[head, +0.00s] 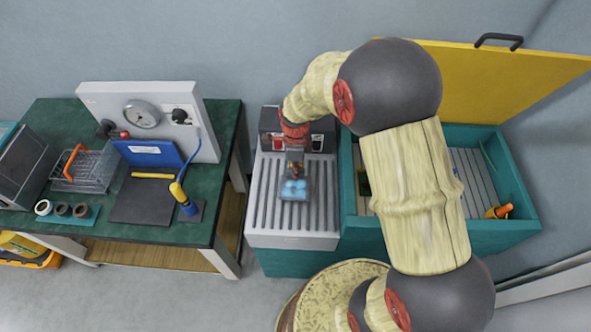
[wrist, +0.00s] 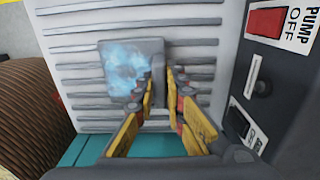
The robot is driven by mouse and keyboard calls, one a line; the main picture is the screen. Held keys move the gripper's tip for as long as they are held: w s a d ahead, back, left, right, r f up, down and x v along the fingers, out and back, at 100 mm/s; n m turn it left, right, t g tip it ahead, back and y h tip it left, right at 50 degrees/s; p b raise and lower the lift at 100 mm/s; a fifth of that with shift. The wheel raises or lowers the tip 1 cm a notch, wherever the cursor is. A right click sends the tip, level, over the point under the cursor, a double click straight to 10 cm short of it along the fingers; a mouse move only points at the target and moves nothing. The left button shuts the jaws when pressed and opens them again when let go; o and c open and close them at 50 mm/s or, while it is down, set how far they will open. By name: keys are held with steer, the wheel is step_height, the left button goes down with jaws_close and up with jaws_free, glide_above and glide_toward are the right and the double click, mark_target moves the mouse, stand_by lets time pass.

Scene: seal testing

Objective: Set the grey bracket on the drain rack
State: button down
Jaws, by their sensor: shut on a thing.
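The grey bracket (head: 294,189) has a flat plate with a light blue, wet-looking patch. It also shows in the wrist view (wrist: 130,70), left of the fingertips. My gripper (head: 295,168) is shut on the bracket's edge, with its yellow-and-black fingers (wrist: 163,82) reaching in from below in the wrist view. The drain rack (head: 266,205) is the pale ribbed surface beneath, and its dark slots fill the wrist view (wrist: 75,110). The bracket is over the middle of the rack. I cannot tell whether it touches the ribs. The fingers hide part of its edge.
A control box (wrist: 262,85) with a red pump switch (wrist: 278,22) stands at the rack's back edge. A teal tank (head: 515,200) with a raised yellow lid (head: 500,85) is to the right. A green bench (head: 225,150) with gauge panel and basket is left. The rack's front is clear.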

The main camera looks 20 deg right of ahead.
steer(key=shift+f, duration=0.3)
stand_by(0.4)
steer(key=c, duration=1.8)
jaws_free()
steer(key=shift+o, duration=0.2)
steer(key=shift+r+p, duration=2.25)
steer(key=shift+r, duration=0.8)
steer(key=shift+f, duration=0.1)
